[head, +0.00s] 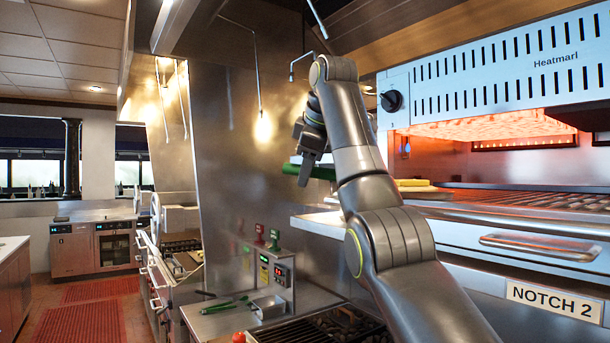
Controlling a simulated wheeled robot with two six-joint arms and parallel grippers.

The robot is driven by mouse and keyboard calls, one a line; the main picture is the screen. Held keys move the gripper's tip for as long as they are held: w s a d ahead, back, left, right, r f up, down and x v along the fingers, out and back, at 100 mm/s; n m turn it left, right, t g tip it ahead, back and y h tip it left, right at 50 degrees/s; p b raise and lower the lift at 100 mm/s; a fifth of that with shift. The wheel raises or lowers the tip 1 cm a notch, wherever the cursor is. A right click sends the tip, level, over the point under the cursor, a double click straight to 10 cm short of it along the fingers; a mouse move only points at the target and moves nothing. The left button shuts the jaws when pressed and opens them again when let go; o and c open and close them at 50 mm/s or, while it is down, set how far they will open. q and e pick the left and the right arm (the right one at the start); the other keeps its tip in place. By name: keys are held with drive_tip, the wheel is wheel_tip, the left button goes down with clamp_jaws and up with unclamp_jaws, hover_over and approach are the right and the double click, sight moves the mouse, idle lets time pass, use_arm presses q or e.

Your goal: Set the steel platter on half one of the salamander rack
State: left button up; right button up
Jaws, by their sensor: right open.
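The salamander (500,70), marked "Heatmarl", glows orange inside at the upper right. Its barred rack (585,201) shows below the glow, above a drawer-like front with a handle. My right gripper (306,178) is open, left of the salamander, with its fingers pointing down. A dark green thing (322,172) shows right at the fingers; I cannot tell whether it touches them. I cannot make out the steel platter for certain. My left gripper is not in view.
A "NOTCH 2" sign (553,302) is on the front below the rack. A small steel pan (268,307) and green-handled tongs (226,306) lie on the lower counter, beside a burner grate (310,333). A hood wall stands behind my right gripper.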

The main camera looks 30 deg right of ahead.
drive_tip(key=shift+p+x, duration=0.75)
drive_tip(key=shift+x, duration=0.1)
drive_tip(key=shift+p+x, duration=0.45)
drive_tip(key=shift+x, duration=0.3)
clamp_jaws()
